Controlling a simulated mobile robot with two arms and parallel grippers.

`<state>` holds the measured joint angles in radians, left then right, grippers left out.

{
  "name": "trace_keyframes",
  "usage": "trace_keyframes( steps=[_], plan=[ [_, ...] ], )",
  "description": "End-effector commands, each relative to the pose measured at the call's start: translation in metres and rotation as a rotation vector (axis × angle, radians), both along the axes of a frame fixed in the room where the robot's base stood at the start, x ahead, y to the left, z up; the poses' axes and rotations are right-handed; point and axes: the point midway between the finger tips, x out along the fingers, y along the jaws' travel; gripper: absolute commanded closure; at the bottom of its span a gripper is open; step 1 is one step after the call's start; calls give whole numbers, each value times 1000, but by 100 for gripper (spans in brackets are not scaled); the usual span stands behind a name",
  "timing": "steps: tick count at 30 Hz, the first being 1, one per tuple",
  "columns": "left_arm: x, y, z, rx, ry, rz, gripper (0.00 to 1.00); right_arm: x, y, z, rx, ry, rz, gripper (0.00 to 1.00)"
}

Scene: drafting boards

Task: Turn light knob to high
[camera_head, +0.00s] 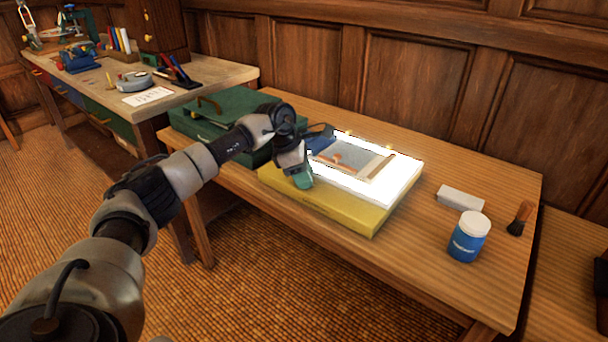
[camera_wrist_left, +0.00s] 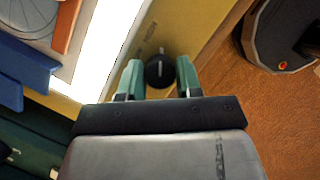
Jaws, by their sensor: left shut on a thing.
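A yellow light box (camera_head: 335,207) with a brightly glowing white top lies on the wooden table. A round black knob (camera_wrist_left: 159,71) with a pale marker line sits on its yellow front side, seen in the left wrist view. My left gripper (camera_head: 303,180) is at the front left of the light box, with its green fingertips down by the front side. In the left wrist view, the fingers (camera_wrist_left: 160,80) stand on either side of the knob and are shut on it. The knob is hidden in the head view. My right gripper is in neither view.
A green case (camera_head: 222,115) lies left of the light box. A picture and wooden strips lie on the glowing panel. A white block (camera_head: 460,198), a blue jar with a white lid (camera_head: 468,237) and a brush (camera_head: 520,218) stand to the right. The table's front right is clear.

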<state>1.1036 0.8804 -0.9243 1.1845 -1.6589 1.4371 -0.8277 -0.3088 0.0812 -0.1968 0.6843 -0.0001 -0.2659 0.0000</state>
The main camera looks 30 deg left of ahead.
Motion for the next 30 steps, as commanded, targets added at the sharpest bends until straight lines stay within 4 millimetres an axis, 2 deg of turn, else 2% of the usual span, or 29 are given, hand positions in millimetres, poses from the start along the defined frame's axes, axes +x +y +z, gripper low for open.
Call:
trace_keyframes(
  steps=[6, 7, 11, 19, 22, 26, 30],
  plan=[
    [0, 0, 1, 0, -2, 0, 89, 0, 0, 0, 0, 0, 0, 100],
    [0, 0, 1, 0, -2, 0, 61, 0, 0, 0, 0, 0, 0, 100],
    [0, 0, 1, 0, -1, 0, 42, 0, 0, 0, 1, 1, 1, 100],
    [0, 0, 1, -1, -1, 1, 42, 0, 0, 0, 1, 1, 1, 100],
    [-1, 3, 8, 0, -3, 2, 42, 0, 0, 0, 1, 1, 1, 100],
    [-5, 10, 27, -1, -4, 2, 42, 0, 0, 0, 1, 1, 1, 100],
    [-11, 19, 54, 1, -5, 2, 42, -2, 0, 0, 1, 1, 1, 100]
  ],
)
